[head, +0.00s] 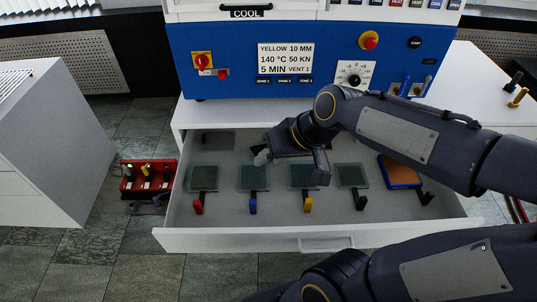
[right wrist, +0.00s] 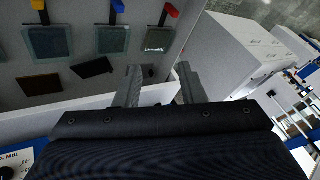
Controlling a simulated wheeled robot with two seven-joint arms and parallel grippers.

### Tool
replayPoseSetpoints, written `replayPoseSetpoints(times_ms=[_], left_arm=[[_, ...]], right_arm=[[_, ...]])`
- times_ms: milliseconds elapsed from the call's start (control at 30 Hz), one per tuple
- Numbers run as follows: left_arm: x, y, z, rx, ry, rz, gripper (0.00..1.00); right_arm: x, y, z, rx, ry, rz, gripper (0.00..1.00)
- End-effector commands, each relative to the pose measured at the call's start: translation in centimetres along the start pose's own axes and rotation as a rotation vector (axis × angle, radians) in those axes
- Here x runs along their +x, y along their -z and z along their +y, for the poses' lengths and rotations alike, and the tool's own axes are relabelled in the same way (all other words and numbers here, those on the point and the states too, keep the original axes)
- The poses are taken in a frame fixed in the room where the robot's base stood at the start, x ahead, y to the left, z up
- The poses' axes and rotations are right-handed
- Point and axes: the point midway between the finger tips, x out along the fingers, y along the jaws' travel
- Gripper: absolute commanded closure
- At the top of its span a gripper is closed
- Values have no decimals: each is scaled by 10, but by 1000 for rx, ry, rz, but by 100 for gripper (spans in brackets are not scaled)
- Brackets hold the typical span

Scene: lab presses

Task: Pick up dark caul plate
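Two dark flat plates lie in the open drawer in the right wrist view: a near-black one (right wrist: 92,68) and a dark brown one (right wrist: 40,82). I cannot tell which is the dark caul plate; my arm seems to hide both in the head view. A dark grey flat plate (head: 218,141) lies at the drawer's back left. My right gripper (head: 291,167) is over the drawer's back middle, fingers apart and empty. In the right wrist view the gripper (right wrist: 158,80) has nothing between its fingers. My left gripper is not in view.
The drawer (head: 230,231) holds green-grey plates with red (head: 198,206), blue (head: 253,206), yellow (head: 308,204) and black (head: 360,201) handles. An orange-and-blue block (head: 400,174) lies at right. The blue press panel (head: 240,80) stands behind. A red box (head: 148,184) is left of the drawer.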

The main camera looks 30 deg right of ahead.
Motion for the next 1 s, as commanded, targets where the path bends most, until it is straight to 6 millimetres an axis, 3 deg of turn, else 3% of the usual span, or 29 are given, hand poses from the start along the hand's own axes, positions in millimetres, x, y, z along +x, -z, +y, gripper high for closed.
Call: replayPoseSetpoints(times_ms=[33, 200, 333, 500, 633, 1000], left_arm=[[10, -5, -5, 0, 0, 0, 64], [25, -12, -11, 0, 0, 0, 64], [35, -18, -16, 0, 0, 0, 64], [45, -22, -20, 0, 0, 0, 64], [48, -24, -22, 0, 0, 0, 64], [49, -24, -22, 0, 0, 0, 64]], right_arm=[[25, 21, 15, 15, -17, -11, 64], [95, 87, 62, 32, -94, -15, 64], [159, 124, 103, 20, -174, -20, 64], [230, 151, 147, -23, -265, -26, 64], [260, 159, 164, -49, -304, -29, 64], [297, 160, 179, -59, -316, -31, 64]])
